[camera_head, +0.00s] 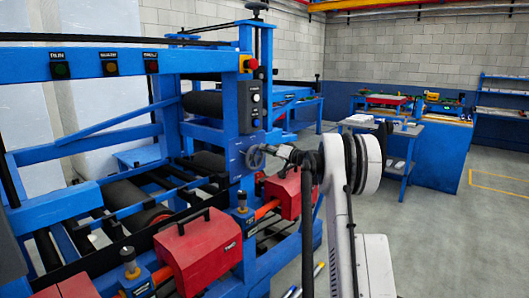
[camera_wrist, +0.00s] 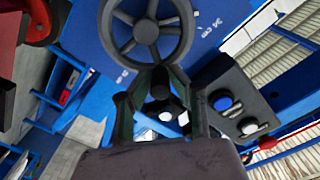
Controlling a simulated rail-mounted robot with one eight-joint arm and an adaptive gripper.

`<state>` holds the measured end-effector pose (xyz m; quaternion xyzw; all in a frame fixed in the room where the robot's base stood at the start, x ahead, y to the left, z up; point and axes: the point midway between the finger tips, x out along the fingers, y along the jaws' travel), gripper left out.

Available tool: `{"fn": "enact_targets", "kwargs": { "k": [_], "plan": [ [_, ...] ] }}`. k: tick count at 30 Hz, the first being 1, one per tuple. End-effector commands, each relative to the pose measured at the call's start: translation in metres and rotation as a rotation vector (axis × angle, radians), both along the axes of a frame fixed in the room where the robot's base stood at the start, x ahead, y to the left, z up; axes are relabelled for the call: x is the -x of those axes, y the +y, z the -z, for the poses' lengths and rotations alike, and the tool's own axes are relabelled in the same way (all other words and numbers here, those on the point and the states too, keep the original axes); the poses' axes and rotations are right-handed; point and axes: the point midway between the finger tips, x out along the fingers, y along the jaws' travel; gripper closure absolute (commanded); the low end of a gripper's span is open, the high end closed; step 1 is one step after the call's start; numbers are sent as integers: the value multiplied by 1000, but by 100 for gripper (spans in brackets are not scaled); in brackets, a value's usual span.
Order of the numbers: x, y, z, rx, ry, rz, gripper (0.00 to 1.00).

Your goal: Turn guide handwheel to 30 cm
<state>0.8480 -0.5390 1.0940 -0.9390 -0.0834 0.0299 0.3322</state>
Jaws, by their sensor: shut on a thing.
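The guide handwheel (camera_wrist: 146,32) is a dark grey spoked wheel on a blue panel, at the top middle of the wrist view. In the head view the handwheel (camera_head: 254,157) sits on the blue machine's post. My gripper (camera_wrist: 158,85) has its fingers closed at the wheel's lower rim in the wrist view; they hide the exact grip point. In the head view my gripper (camera_head: 277,151) reaches the wheel from the right. White scale marks stand on the panel beside the wheel. One mark (camera_wrist: 205,31) ends in "cm", but its number is hard to read.
A dark box with blue and white buttons (camera_wrist: 237,110) lies close to the gripper's right in the wrist view. Red boxes (camera_head: 290,193) stand below the wheel. A grey side table (camera_head: 400,130) is behind my arm. Open floor lies at the right.

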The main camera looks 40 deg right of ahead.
Motion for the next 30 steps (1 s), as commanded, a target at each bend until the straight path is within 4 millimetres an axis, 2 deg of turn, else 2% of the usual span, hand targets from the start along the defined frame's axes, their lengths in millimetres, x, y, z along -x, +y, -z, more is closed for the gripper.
{"fn": "enact_targets", "kwargs": {
  "k": [15,30],
  "plan": [
    [-3,-19,19,-482,88,2,100],
    [-4,-25,41,-941,172,1,100]
  ]
}}
